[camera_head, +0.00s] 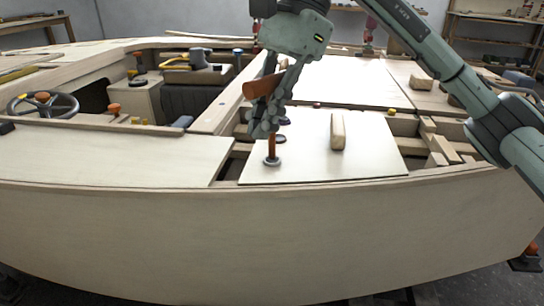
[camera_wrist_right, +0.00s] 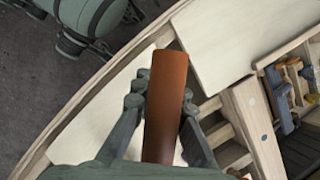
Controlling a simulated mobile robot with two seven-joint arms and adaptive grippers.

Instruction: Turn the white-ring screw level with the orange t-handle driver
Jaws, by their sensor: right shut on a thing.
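The orange t-handle driver (camera_head: 262,86) is in my right gripper (camera_head: 265,120), whose fingers are shut around it. Its orange-brown handle (camera_wrist_right: 166,100) also shows large between the fingers in the right wrist view. In the head view an orange shaft shows below the fingers, ending at a dark grey disc (camera_head: 271,161) on the pale plywood panel (camera_head: 305,150). The white-ring screw is not clearly visible; I cannot tell whether it lies under the driver. My left gripper is not in view.
A wooden block (camera_head: 337,132) stands on the same panel. Dark round pieces lie behind the gripper. Open frame bays with beams (camera_head: 412,147) are to the right. A steering wheel (camera_head: 43,105) is at the left. The plywood deck (camera_head: 110,155) on the left is mostly clear.

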